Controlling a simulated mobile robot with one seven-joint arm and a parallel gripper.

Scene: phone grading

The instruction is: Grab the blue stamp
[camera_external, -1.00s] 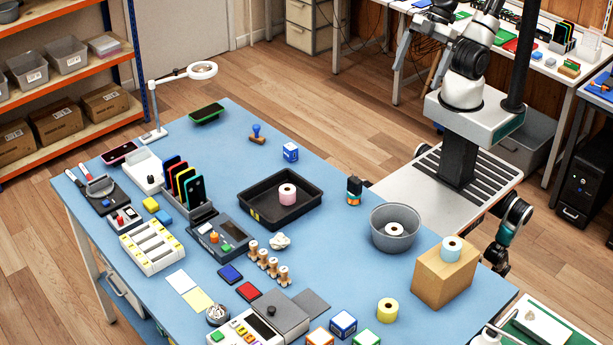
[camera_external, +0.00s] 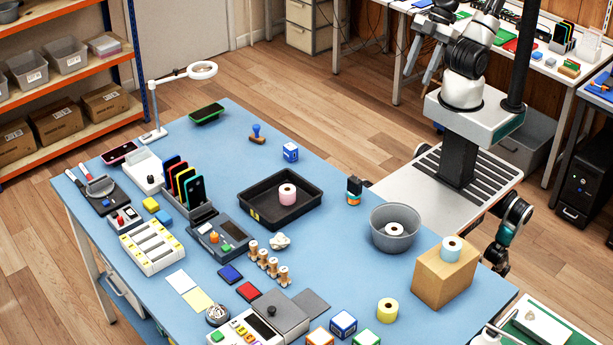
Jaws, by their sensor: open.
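The blue stamp (camera_external: 257,131) stands upright near the far edge of the blue table, with a blue knob handle on a brown base. My gripper (camera_external: 416,72) is at the upper right, raised beyond the far right side of the table.
A blue-and-white box (camera_external: 290,152) stands just right of the stamp. A lamp (camera_external: 157,95) and phone (camera_external: 206,113) are left. Bare table surrounds the stamp.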

